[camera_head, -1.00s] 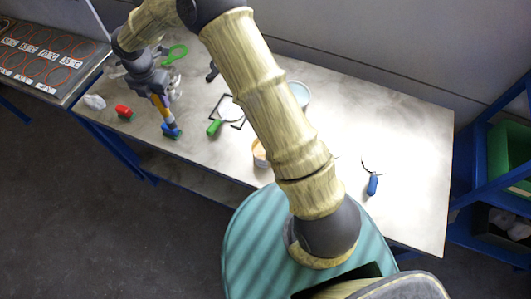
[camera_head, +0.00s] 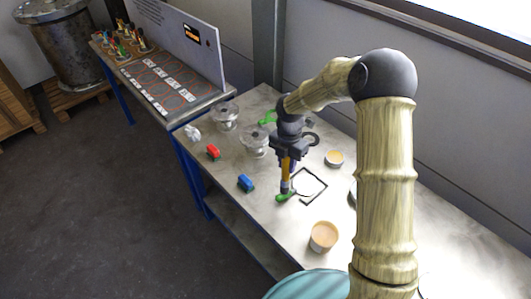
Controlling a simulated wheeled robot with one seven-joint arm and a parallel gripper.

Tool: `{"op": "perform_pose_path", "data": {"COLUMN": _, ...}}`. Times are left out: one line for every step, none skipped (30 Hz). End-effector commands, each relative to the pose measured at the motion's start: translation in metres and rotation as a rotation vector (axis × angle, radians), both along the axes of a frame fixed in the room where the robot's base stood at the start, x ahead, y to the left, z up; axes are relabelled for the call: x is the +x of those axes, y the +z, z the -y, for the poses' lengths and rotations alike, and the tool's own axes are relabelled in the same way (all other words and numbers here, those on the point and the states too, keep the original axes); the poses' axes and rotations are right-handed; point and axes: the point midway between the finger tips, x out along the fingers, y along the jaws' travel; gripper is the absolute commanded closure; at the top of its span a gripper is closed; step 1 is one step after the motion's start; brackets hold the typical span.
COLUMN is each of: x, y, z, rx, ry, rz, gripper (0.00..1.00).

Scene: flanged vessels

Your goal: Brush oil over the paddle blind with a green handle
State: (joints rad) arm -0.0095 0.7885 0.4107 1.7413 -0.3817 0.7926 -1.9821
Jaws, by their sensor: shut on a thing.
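The paddle blind's green handle (camera_head: 285,196) lies on the bench at the left corner of a black square outline. Its pale disc (camera_head: 306,186) is faint against the bright top inside the outline. My gripper (camera_head: 287,160) points down and is shut on an orange-handled brush (camera_head: 286,171). The brush's lower end is just above or touching the green handle; I cannot tell which. The bristles are too small to make out. A green ring-shaped piece (camera_head: 267,118) lies farther back, partly behind my arm.
Blue (camera_head: 245,183) and red (camera_head: 213,152) handled pieces lie along the front edge. Two flanged vessels (camera_head: 225,115) (camera_head: 255,140) stand left of my gripper. A tan-filled cup (camera_head: 323,236) stands nearer, a shallow tan pot (camera_head: 334,158) at the right. A white crumpled lump (camera_head: 192,132) is at the left.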

Motion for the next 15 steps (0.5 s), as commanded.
{"op": "perform_pose_path", "data": {"x": -0.005, "y": 0.008, "z": 0.014, "rx": 0.001, "ry": -0.004, "rz": -0.011, "gripper": 0.97}}
{"op": "perform_pose_path", "data": {"x": -0.009, "y": 0.009, "z": 0.022, "rx": 0.001, "ry": -0.004, "rz": -0.018, "gripper": 0.97}}
{"op": "perform_pose_path", "data": {"x": -0.014, "y": 0.011, "z": 0.032, "rx": 0.003, "ry": -0.005, "rz": -0.026, "gripper": 0.97}}
{"op": "perform_pose_path", "data": {"x": -0.018, "y": 0.012, "z": 0.038, "rx": 0.004, "ry": -0.005, "rz": -0.034, "gripper": 0.97}}
{"op": "perform_pose_path", "data": {"x": -0.021, "y": 0.014, "z": 0.046, "rx": 0.006, "ry": -0.005, "rz": -0.038, "gripper": 0.97}}
{"op": "perform_pose_path", "data": {"x": -0.027, "y": 0.016, "z": 0.055, "rx": 0.008, "ry": -0.005, "rz": -0.049, "gripper": 0.97}}
{"op": "perform_pose_path", "data": {"x": -0.031, "y": 0.017, "z": 0.062, "rx": 0.010, "ry": -0.006, "rz": -0.056, "gripper": 0.97}}
{"op": "perform_pose_path", "data": {"x": -0.035, "y": 0.019, "z": 0.069, "rx": 0.012, "ry": -0.007, "rz": -0.061, "gripper": 0.97}}
{"op": "perform_pose_path", "data": {"x": -0.042, "y": 0.021, "z": 0.078, "rx": 0.015, "ry": -0.007, "rz": -0.070, "gripper": 0.97}}
{"op": "perform_pose_path", "data": {"x": -0.046, "y": 0.023, "z": 0.084, "rx": 0.018, "ry": -0.009, "rz": -0.076, "gripper": 0.97}}
{"op": "perform_pose_path", "data": {"x": -0.051, "y": 0.025, "z": 0.091, "rx": 0.020, "ry": -0.010, "rz": -0.083, "gripper": 0.97}}
{"op": "perform_pose_path", "data": {"x": -0.058, "y": 0.027, "z": 0.099, "rx": 0.024, "ry": -0.011, "rz": -0.092, "gripper": 0.97}}
{"op": "perform_pose_path", "data": {"x": -0.063, "y": 0.029, "z": 0.105, "rx": 0.027, "ry": -0.012, "rz": -0.097, "gripper": 0.97}}
{"op": "perform_pose_path", "data": {"x": -0.068, "y": 0.031, "z": 0.111, "rx": 0.030, "ry": -0.011, "rz": -0.104, "gripper": 0.97}}
{"op": "perform_pose_path", "data": {"x": -0.075, "y": 0.034, "z": 0.119, "rx": 0.035, "ry": -0.014, "rz": -0.112, "gripper": 0.97}}
